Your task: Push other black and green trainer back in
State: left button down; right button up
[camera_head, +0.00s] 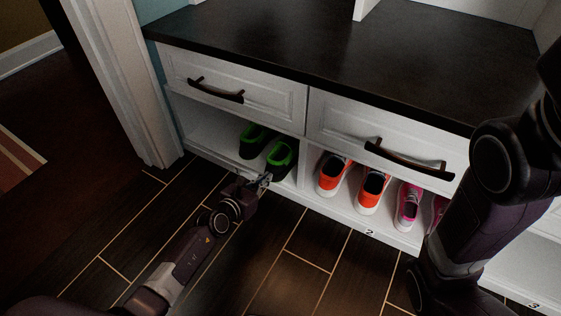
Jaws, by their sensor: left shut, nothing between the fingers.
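Two black and green trainers stand side by side in the left open cubby of the white bench (200,133), below the drawers. The left trainer (254,139) sits a little deeper in. The right trainer (282,157) sits nearer the cubby's front edge. My left gripper (265,180) is shut and empty. Its fingertips are at the heel end of the right trainer, close to the cubby's front edge; I cannot tell whether they touch it. My right arm crosses the right side of the view, and its gripper is not visible.
Orange trainers (333,174) and pink trainers (408,204) stand in the cubby to the right, past a divider. Drawers with dark handles (216,90) are above. A white door frame (125,80) stands at left. The dark tiled floor (290,270) in front is clear.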

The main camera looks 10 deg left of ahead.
aim_at(272, 171)
pick_arm(q)
jog(key=shift+w+d+b, duration=0.2)
jog(key=shift+w+d, duration=0.15)
jog(key=shift+w, duration=0.6)
jog(key=shift+w+d+b, duration=0.15)
jog(key=shift+w+d, duration=0.15)
jog(key=shift+w, duration=0.6)
jog(key=s+a+p, duration=0.3)
jog(key=s, duration=0.6)
jog(key=shift+s+a, duration=0.25)
